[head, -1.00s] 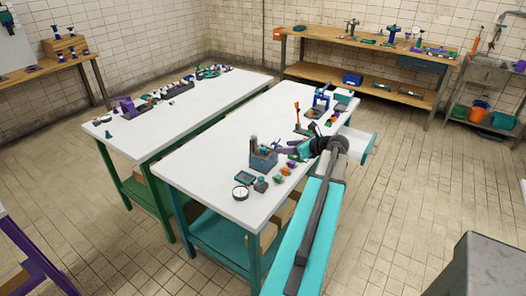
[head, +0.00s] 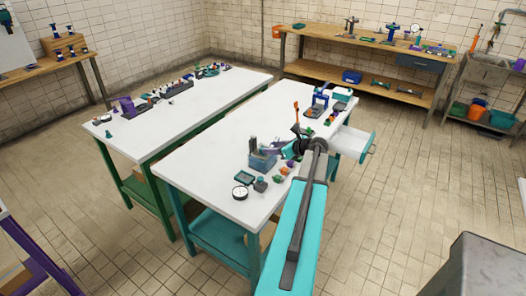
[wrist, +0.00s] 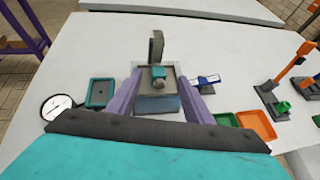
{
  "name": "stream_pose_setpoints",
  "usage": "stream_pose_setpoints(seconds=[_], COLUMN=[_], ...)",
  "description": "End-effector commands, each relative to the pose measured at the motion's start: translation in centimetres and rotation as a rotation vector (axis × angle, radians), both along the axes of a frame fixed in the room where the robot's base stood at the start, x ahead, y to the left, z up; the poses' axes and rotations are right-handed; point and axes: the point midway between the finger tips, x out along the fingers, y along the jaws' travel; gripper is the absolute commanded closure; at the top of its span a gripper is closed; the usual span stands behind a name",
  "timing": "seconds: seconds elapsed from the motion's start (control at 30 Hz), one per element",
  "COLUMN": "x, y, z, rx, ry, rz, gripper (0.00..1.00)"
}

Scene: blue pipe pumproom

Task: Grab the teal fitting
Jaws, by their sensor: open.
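A small teal fitting (wrist: 158,72) sits on the grey top of a blue-grey block (wrist: 157,104) in the middle of the wrist view. A dark grey upright plate (wrist: 156,47) stands behind it. My gripper (wrist: 160,79) is open, with one purple finger on each side of the block and fitting. I cannot tell whether the fingers touch anything. In the head view my gripper (head: 270,149) is at the block (head: 262,161) on the white table; the fitting is too small to make out there.
On the white table, a dial gauge (wrist: 57,106) and a teal tray (wrist: 101,92) lie left of the block. A green tray (wrist: 226,119) and an orange tray (wrist: 255,124) lie right. An orange-handled clamp (wrist: 292,65) stands farther right. The table's left part (head: 205,150) is clear.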

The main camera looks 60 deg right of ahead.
Motion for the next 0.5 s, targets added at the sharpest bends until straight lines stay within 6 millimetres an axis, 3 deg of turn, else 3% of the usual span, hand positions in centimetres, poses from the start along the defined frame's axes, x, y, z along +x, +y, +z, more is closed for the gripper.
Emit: stream_pose_setpoints(seconds=[0.5], x=[3.6], y=[-0.5], z=[-1.8], rx=[0.001], ry=[0.001], rz=[0.003], gripper=[0.54])
